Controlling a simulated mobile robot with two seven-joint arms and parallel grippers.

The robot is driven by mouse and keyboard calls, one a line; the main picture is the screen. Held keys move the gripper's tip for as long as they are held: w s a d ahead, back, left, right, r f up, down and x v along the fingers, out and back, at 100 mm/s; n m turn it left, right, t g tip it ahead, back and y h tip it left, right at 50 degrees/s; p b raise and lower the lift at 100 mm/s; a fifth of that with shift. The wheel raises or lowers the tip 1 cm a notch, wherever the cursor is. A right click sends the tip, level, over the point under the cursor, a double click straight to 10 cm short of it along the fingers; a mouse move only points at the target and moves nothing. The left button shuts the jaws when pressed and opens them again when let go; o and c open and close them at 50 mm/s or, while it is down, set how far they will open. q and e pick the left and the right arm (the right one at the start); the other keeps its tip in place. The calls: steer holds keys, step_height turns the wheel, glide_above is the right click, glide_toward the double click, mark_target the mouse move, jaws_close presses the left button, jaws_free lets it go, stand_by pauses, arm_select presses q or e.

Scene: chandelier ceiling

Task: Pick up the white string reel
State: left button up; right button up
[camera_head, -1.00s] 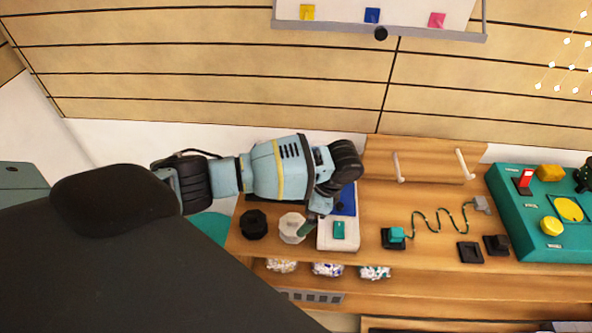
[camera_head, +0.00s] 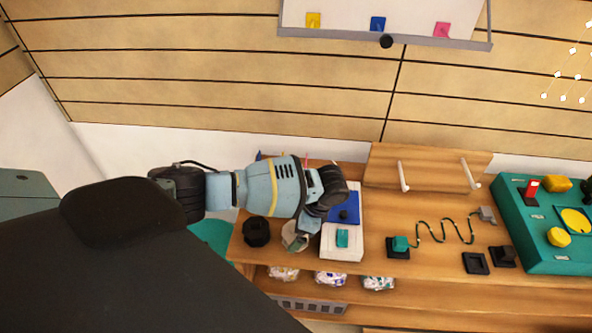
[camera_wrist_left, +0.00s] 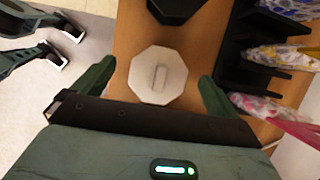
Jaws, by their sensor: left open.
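The white string reel (camera_head: 290,236) is a pale octagonal piece on the wooden table, between a black octagonal piece (camera_head: 256,231) and a white box with a teal block. In the left wrist view the reel (camera_wrist_left: 158,75) lies flat with a small slot in its middle. My left gripper (camera_head: 301,240) is over the reel and partly hides it in the head view. In the left wrist view its two green fingers (camera_wrist_left: 157,73) are open, one on each side of the reel. Whether they touch it I cannot tell.
The white box (camera_head: 341,250) stands close to the right of the reel, with a blue panel (camera_head: 344,208) behind it. A wavy wire piece (camera_head: 445,231) and a teal console (camera_head: 540,240) lie farther right. Wrapped bags (camera_head: 331,279) sit on a lower shelf.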

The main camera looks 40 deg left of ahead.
arm_select(q)
steer(key=shift+a+f, duration=0.15)
steer(key=shift+f, duration=0.3)
steer(key=c, duration=1.1)
step_height(320, 180, up, 9)
steer(key=shift+r+p, duration=0.15)
steer(key=shift+p, duration=0.75)
steer(key=shift+r, duration=0.4)
